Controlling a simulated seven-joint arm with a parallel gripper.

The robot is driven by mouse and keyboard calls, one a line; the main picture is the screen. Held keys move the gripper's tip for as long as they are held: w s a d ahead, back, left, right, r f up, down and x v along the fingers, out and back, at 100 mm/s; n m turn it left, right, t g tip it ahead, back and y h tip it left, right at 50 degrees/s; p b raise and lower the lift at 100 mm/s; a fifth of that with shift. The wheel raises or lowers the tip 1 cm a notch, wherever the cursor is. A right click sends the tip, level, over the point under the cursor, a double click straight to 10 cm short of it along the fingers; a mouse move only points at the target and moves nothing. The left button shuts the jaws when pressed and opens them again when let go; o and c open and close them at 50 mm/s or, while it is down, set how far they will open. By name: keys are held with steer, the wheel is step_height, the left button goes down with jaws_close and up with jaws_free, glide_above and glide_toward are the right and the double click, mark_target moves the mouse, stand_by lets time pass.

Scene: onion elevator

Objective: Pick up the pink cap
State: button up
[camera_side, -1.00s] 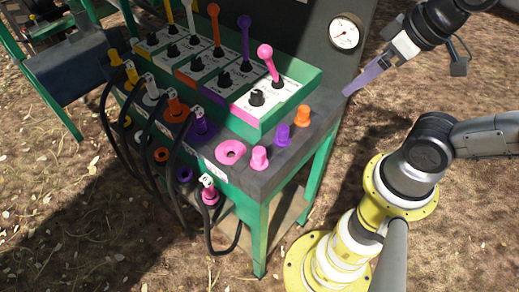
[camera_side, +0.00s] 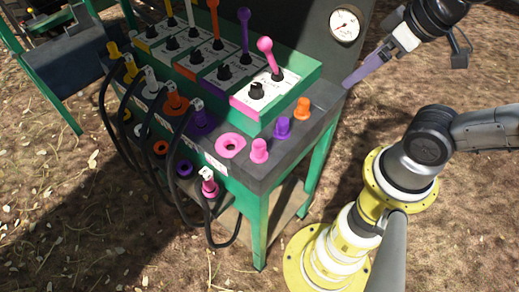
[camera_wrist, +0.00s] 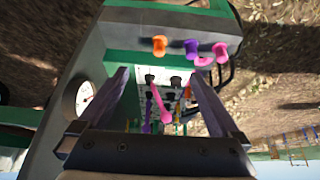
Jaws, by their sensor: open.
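The pink cap (camera_side: 259,151) stands upright on the grey bench ledge near its front corner. It also shows in the wrist view (camera_wrist: 220,52), at the right end of a row of caps. My gripper (camera_side: 347,84) is above and beyond the right edge of the bench, well apart from the cap. In the wrist view, the two long purple-grey fingers (camera_wrist: 160,74) are spread wide with nothing held between them. The pink cap lies outside the fingers, beyond the right one.
A purple cap (camera_side: 282,128) and an orange cap (camera_side: 303,109) stand beside the pink cap. A pink ring socket (camera_side: 230,146) is left of it. Pink-, purple- and orange-handled levers rise from the green-edged panel (camera_side: 315,77) behind. A gauge (camera_side: 344,25) and black hoses are nearby.

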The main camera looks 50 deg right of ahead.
steer(key=c, duration=0.5)
steer(key=shift+o, duration=0.2)
steer(key=n, duration=0.1)
steer(key=n+g, duration=0.6)
steer(key=n, duration=0.7)
glide_above(259, 143)
step_height(259, 143, down, 4)
steer(key=f, duration=0.7)
steer(key=shift+w+d+f, duration=0.1)
steer(key=shift+w+f, duration=0.1)
steer(key=shift+f, duration=0.2)
steer(key=shift+s+f, duration=0.2)
steer(key=shift+f, duration=2.45)
